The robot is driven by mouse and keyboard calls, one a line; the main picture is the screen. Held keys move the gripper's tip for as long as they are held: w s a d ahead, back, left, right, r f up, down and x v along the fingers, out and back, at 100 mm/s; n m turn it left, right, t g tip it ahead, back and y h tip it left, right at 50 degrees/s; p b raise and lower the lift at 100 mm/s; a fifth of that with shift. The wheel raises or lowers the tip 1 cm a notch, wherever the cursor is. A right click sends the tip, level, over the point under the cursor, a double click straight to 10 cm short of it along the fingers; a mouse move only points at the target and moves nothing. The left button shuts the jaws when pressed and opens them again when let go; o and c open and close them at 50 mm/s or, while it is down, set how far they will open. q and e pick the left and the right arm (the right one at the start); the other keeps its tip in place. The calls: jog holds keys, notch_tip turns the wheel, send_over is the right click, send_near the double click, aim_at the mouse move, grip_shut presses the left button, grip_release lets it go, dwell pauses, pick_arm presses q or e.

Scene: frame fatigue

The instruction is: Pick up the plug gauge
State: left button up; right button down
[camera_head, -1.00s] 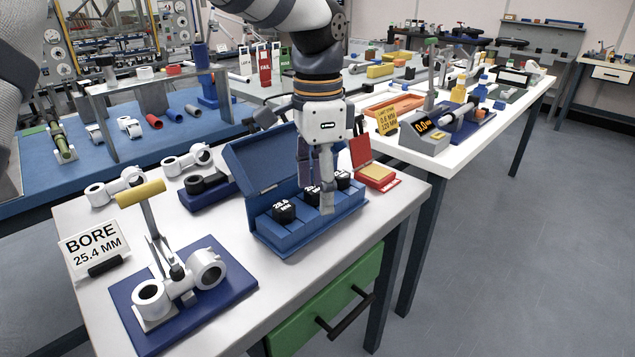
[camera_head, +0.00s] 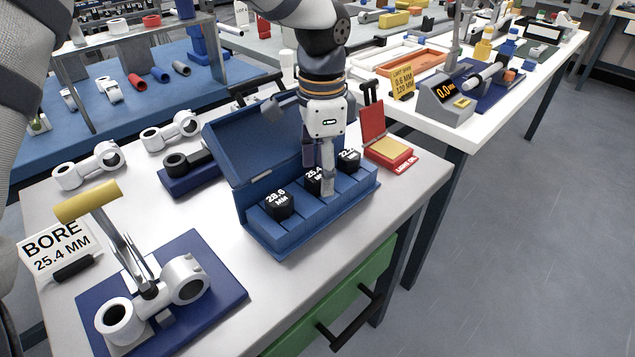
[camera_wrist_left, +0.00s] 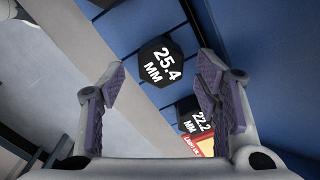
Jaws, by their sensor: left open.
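Three black plug gauges sit in a row in an open blue case. They are marked 28.6 MM (camera_head: 279,203), 25.4 MM (camera_head: 313,181) and 22.2 MM (camera_head: 349,158). The case (camera_head: 300,235) has its lid tilted up at the back. My left gripper (camera_head: 323,182) points down over the case and partly hides the 25.4 gauge. In the left wrist view, the open jaws (camera_wrist_left: 163,88) stand apart with the 25.4 gauge (camera_wrist_left: 160,62) seen between them, not gripped. The 22.2 gauge (camera_wrist_left: 194,115) is near the right finger. My right gripper is not in view.
A sign (camera_head: 58,249) reads BORE 25.4 MM. Beside it, a white two-ring part (camera_head: 120,322) rests on a blue plate (camera_head: 215,318). White rods (camera_head: 90,166) lie behind. A red box (camera_head: 388,150) stands right of the case. The white tabletop (camera_head: 205,222) is bare between plate and case.

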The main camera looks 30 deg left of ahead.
pick_arm(q)
jog(key=shift+f, duration=0.7)
jog(key=shift+c, duration=0.4)
jog(key=c, duration=1.2)
jog(key=shift+w+r, duration=0.1)
